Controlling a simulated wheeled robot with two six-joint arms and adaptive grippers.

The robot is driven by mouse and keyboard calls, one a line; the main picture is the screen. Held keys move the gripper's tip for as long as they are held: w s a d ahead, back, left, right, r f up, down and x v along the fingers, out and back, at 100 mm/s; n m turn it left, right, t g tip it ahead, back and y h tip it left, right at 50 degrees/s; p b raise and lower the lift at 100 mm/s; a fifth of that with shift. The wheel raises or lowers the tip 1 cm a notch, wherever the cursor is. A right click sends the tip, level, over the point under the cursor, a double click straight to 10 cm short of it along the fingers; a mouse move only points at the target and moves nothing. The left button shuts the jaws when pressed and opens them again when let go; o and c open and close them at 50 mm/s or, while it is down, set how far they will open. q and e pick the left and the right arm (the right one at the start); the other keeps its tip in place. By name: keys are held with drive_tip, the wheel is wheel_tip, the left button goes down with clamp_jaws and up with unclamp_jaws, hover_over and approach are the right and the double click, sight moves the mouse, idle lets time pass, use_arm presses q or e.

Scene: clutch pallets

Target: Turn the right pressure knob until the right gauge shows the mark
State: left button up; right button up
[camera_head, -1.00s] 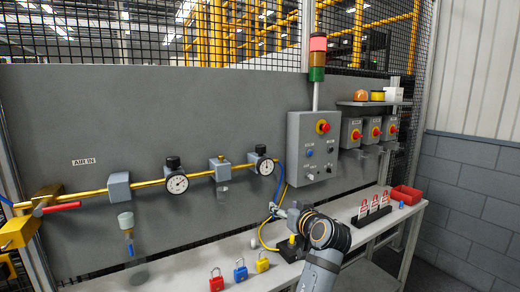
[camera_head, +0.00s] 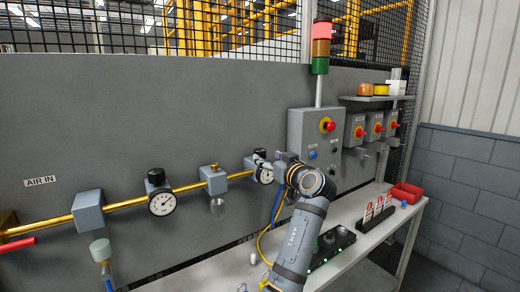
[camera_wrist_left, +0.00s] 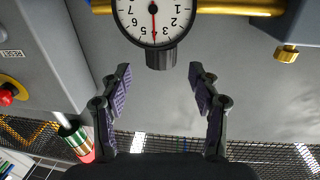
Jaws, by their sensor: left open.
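The right gauge (camera_head: 264,173) is a white dial on the brass pipe, partly hidden by my arm in the head view. Its dial (camera_wrist_left: 153,14) appears upside down and cut off in the wrist view. My left gripper (camera_wrist_left: 157,78) is open and empty, facing the knob. My right gripper is out of view.
The left gauge (camera_head: 162,203) with its own knob sits further left on the pipe. The grey control box (camera_head: 312,145) with a red button stands close right of my gripper. A bench (camera_head: 375,238) with a tag rack and red tray (camera_head: 406,193) lies below.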

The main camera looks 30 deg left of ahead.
sight(263, 156)
use_arm(q)
drive_tip(key=p+x, duration=0.1)
drive_tip(key=x, duration=0.5)
drive_tip(key=shift+a+p, duration=0.15)
drive_tip(key=shift+p, duration=0.25)
drive_tip(key=shift+w+f, duration=0.1)
drive_tip(key=shift+c, duration=0.2)
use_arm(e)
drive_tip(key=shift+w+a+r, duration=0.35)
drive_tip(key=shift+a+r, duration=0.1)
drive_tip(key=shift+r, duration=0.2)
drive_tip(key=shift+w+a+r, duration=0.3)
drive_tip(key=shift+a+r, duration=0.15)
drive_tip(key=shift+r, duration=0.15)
use_arm(q)
drive_tip(key=c, duration=1.2)
drive_tip(key=shift+o, duration=0.2)
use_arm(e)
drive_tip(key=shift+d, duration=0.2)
use_arm(q)
drive_tip(key=shift+t+h, duration=0.3)
drive_tip(key=shift+t, duration=0.1)
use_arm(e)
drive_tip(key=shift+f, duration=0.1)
